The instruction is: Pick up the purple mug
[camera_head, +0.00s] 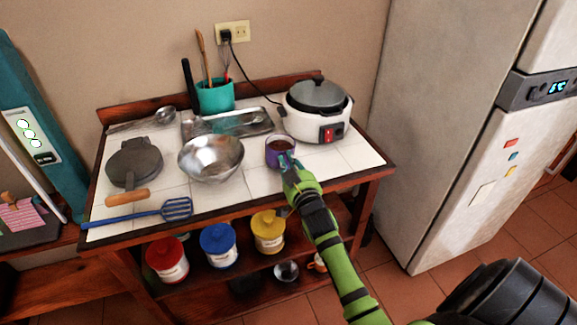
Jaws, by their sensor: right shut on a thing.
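The purple mug (274,155) stands upright on the white tiled counter, just in front of the rice cooker, with something brown inside. My right gripper (287,163) reaches it from the front right on the green arm. Its fingers are shut on the near side of the mug and hide part of it. I cannot tell whether the mug's base is clear of the tiles. My left gripper is not in view.
A metal bowl (211,158) stands left of the mug. The white rice cooker (318,110) is close behind it. A blue spatula (140,214) lies at the front left. Canisters (218,246) sit on the shelf below. The fridge (440,120) stands at right.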

